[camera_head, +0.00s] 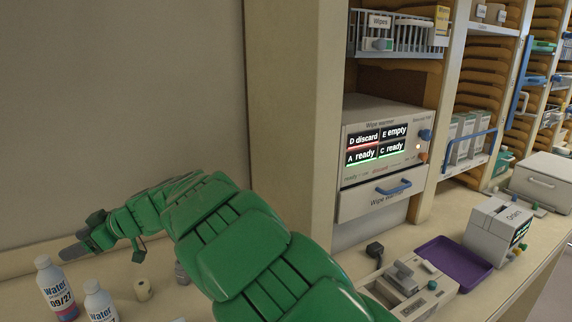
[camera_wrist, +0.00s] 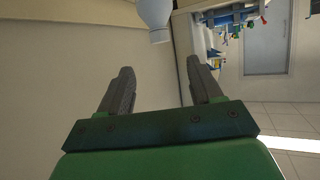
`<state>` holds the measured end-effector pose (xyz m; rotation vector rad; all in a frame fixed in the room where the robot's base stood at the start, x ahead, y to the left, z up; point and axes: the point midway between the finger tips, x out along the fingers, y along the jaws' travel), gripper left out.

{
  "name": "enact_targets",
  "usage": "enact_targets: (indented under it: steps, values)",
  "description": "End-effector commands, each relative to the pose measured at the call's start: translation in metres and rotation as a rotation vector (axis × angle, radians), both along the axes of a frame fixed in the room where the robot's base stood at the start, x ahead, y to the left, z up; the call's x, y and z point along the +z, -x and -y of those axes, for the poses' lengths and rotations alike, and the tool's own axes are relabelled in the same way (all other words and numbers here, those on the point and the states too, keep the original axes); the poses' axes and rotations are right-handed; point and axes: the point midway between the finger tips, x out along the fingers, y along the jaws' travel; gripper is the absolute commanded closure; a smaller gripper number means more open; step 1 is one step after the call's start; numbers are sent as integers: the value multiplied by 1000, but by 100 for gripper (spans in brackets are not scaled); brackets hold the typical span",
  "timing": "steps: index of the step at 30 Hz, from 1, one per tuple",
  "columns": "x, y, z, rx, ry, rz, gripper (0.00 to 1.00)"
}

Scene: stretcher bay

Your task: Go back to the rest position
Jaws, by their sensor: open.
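My gripper (camera_wrist: 162,88) shows in the wrist view with its two fingers spread apart and nothing between them. In the head view, my green arm reaches to the left, and my gripper (camera_head: 78,248) is at its far end, above the counter near the wall. A water bottle (camera_head: 56,288) marked 09/27 stands below and in front of the gripper, apart from it. A second water bottle (camera_head: 99,302) stands to its right, cut off by the lower edge.
A wipe warmer (camera_head: 385,150) with a lit display sits in the shelving. My arm hides part of the counter.

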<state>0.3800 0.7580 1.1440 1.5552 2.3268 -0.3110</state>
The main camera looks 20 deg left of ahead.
Motion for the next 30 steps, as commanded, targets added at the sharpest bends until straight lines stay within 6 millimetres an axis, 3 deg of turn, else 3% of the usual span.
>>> enact_targets:
  steps: [5,11,15,21,30]
  values:
    - [15,-25,10,-69,-19,27,35]
    - [60,-97,53,-283,-69,97,35]
    - [92,-145,95,-444,-97,145,35]
    - [128,-198,167,-665,-113,196,35]
    - [158,-240,285,-957,-92,230,35]
